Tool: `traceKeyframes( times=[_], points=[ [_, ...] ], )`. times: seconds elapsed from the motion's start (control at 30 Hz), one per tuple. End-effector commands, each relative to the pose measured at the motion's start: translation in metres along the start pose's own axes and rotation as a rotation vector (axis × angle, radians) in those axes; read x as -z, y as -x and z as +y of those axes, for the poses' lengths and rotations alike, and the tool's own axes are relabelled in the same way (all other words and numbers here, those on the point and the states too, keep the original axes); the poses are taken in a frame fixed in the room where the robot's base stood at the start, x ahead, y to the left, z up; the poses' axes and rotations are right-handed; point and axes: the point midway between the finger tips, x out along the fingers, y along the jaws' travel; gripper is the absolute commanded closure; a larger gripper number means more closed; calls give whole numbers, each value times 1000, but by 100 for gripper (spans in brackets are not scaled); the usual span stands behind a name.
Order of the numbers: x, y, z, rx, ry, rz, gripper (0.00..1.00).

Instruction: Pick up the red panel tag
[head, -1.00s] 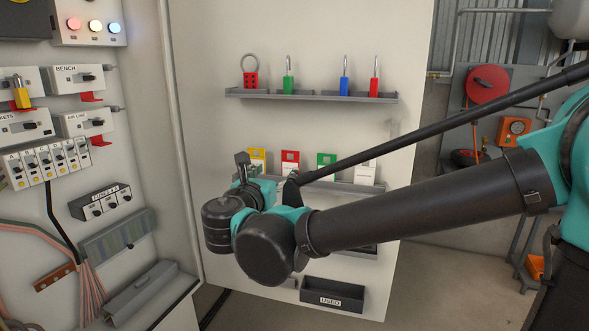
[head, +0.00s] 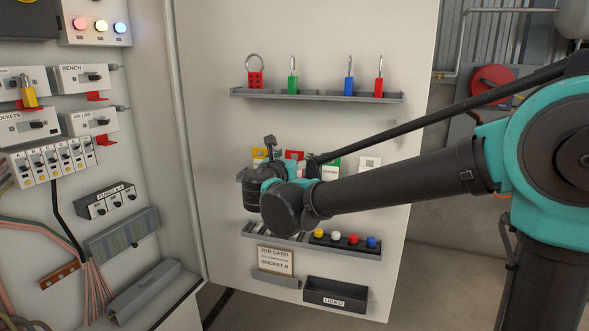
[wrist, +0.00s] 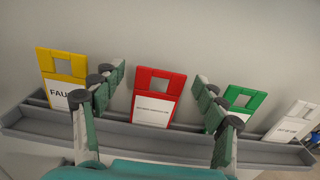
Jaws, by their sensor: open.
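The red panel tag (wrist: 158,96) stands upright in a grey rack (wrist: 150,140) in the wrist view. It has a square hole at its top and a white label with small print. My gripper (wrist: 161,88) is open, with one finger on each side of the red tag and apart from it. In the head view, the top of the red tag (head: 294,155) shows just behind my gripper (head: 285,160). The rest of it is hidden by my wrist.
A yellow tag (wrist: 63,75) stands left of the red one. A green tag (wrist: 242,105) and a white tag (wrist: 294,120) stand to its right. A padlock shelf (head: 320,95) is above. Below are a shelf with coloured knobs (head: 345,239), a job card (head: 275,261) and a USED bin (head: 335,293).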

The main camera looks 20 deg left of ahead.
Motion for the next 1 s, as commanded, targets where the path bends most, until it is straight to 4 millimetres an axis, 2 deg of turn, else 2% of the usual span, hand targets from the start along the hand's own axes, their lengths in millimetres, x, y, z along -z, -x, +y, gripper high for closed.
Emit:
traceKeyframes(
  times=[0.1,0.3,0.63,1.0],
  points=[
    [0,-11,-1,1,0,0,28],
    [0,-11,0,0,0,0,28],
    [0,-10,0,0,0,0,69],
    [-2,-10,0,0,0,0,69]
  ],
)
